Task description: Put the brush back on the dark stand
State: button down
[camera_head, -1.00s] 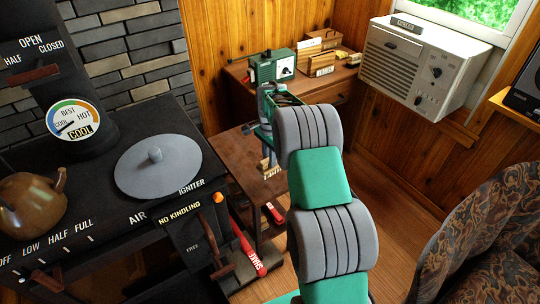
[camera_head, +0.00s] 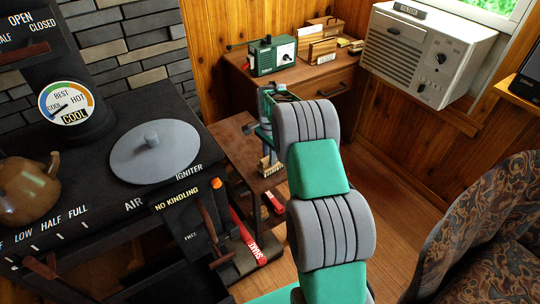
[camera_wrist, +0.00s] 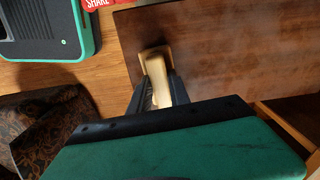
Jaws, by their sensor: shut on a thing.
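My gripper (camera_head: 267,150) is shut on the brush (camera_head: 268,167), whose pale bristles show below it in the head view. In the wrist view the brush's tan wooden body (camera_wrist: 154,62) lies between the two dark fingers (camera_wrist: 157,88). A dark brown wooden stand (camera_head: 232,141), like a low table, is beneath and behind the gripper; its brown top (camera_wrist: 225,50) fills much of the wrist view. The brush is over or close to this top; I cannot tell whether it touches it. My arm hides the stand's right part.
The black stove (camera_head: 60,200) with a kettle (camera_head: 27,185) is at left. A red "SHAKE" handle (camera_head: 246,236) stands close beside the brown stand. A desk with a green radio (camera_head: 273,56) is behind. A patterned armchair (camera_head: 470,220) is at right. Wooden floor shows between.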

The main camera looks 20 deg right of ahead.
jog(key=shift+f, duration=0.2)
dwell(0.6)
jog(key=c, duration=1.1)
grip_release()
jog(key=shift+c, duration=0.2)
